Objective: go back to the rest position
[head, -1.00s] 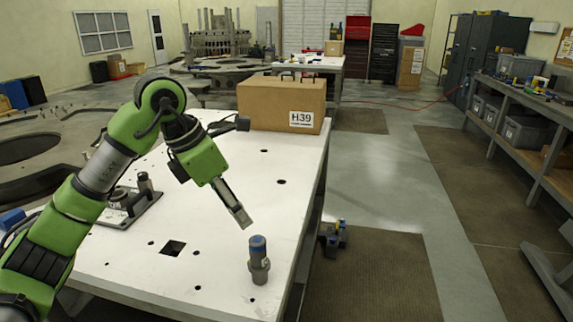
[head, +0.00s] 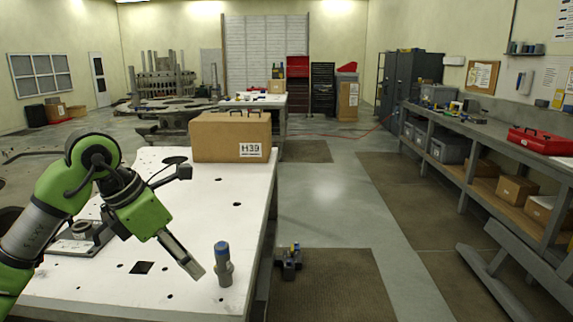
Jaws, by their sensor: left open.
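My left gripper (head: 192,267) hangs over the white table (head: 185,205), pointing down and to the right. It is open with nothing between its fingers. A grey cylindrical part with a blue top (head: 223,265) stands upright on the table just right of the fingertips, with a small gap in the picture. A metal plate with a round fitting (head: 75,238) lies on the table at the left, partly hidden behind my left arm. My right gripper is out of view.
A cardboard box marked H39 (head: 215,140) stands at the table's far end. A small dark object with yellow and blue parts (head: 290,262) is on the floor mat to the right. A workbench with bins (head: 480,145) runs along the right.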

